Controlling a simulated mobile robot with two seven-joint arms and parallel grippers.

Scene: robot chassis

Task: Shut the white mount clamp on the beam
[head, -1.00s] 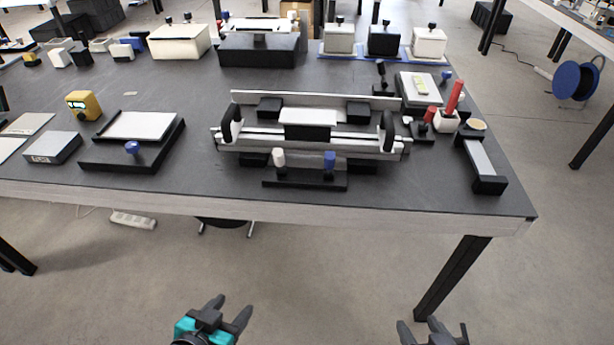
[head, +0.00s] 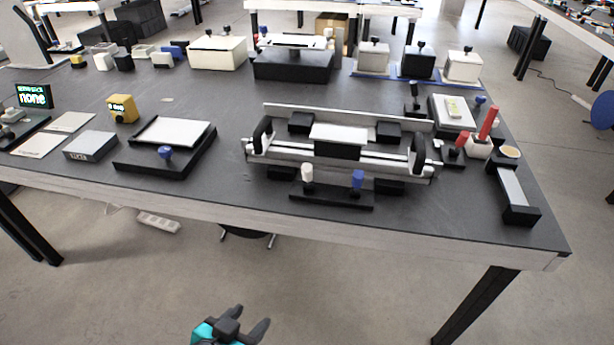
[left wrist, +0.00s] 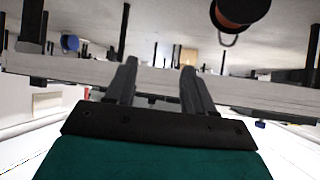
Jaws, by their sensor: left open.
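A long silver beam assembly (head: 285,146) with black end handles lies on the dark table. On a black strip at its front edge, a white-handled clamp (head: 307,173) stands upright on the left and a blue-handled one (head: 357,179) on the right. I cannot tell from here whether the white clamp is open or shut. My left gripper (head: 250,318) is open and empty, low in front of the table and well away from the beam. Its spread fingers also show in the left wrist view (left wrist: 158,66). My right gripper is out of view.
A black tray with a white plate (head: 172,133) and a yellow device (head: 122,108) stand left of the beam. Red-handled parts (head: 488,123) and a narrow black holder (head: 514,187) stand right. The table's front edge (head: 300,232) lies between my gripper and the beam.

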